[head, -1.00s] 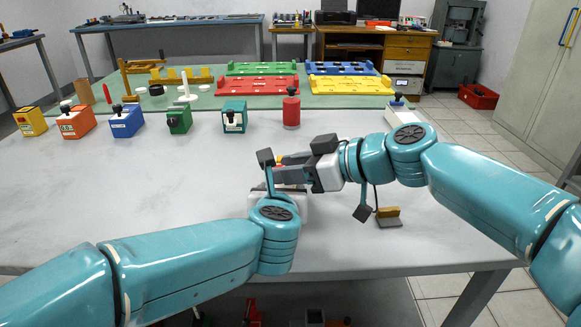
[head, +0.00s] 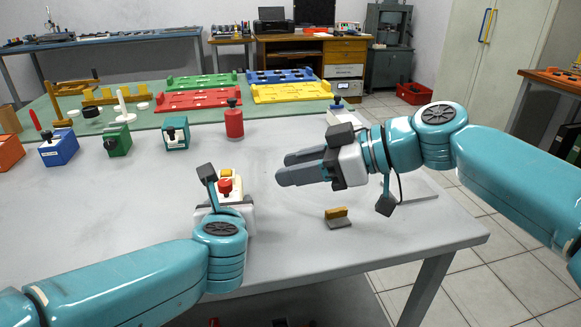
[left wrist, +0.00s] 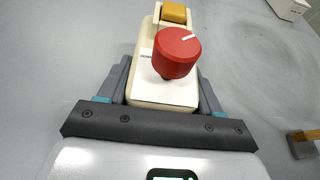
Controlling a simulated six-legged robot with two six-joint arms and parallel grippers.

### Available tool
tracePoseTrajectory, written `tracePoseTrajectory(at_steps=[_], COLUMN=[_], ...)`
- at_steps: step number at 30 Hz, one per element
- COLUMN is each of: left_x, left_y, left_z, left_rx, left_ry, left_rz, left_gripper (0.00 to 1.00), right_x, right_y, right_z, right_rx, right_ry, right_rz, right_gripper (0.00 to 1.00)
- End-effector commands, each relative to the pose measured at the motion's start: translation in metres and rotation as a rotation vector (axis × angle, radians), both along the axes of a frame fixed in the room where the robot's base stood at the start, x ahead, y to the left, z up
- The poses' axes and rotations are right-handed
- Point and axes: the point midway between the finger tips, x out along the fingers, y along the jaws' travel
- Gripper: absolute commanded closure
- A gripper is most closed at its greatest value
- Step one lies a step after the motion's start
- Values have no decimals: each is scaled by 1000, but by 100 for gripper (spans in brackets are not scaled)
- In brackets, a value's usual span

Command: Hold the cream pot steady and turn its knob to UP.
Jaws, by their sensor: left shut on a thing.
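The cream pot (left wrist: 165,92) stands on the grey table with a red knob (left wrist: 177,54) on top and an orange-yellow block (left wrist: 174,13) at its far end. A white line on the knob points to the upper right in the left wrist view. A label beside the knob is mostly hidden, and I cannot read it. My left gripper (left wrist: 163,80) is shut on the pot, one finger along each side. In the head view the knob (head: 225,186) shows above my left wrist. My right gripper (head: 286,168) is open and empty, up and to the right of the pot.
A red cylinder (head: 234,123), a teal box (head: 175,133) and other coloured boxes stand farther back. The table's left middle is clear.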

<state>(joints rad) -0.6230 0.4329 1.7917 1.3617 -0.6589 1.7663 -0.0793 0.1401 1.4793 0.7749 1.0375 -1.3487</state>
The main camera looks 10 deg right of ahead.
Motion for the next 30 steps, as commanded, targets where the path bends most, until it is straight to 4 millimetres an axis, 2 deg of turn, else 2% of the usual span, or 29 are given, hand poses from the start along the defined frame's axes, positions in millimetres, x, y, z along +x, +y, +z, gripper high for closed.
tracePoseTrajectory(at_steps=[4, 5, 7, 8, 16, 19, 23, 30], left_x=[0, 0, 0, 0, -1, -7, -30, -81], left_y=[0, 0, 0, 0, 0, 0, 1, 4], left_z=[-1, -1, -1, -1, 0, 4, 14, 34], left_rx=[0, 0, 0, 0, 0, -1, -1, -2], left_ry=[1, 1, 1, 1, 0, -1, -3, -3], left_rz=[0, 0, 0, 0, 0, -2, -3, -4], left_gripper=[73, 33, 10, 6, 6, 6, 6, 6], right_x=[0, 0, 0, 0, 0, 0, 0, 0], right_y=[0, 0, 0, 0, 0, 0, 0, 0], right_z=[0, 0, 0, 0, 0, 0, 0, 0], right_rx=[0, 0, 0, 0, 0, 0, 0, 0], right_ry=[0, 0, 0, 0, 0, 0, 0, 0], right_rz=[0, 0, 0, 0, 0, 0, 0, 0], right_gripper=[62, 62, 62, 62, 62, 62, 62, 62])
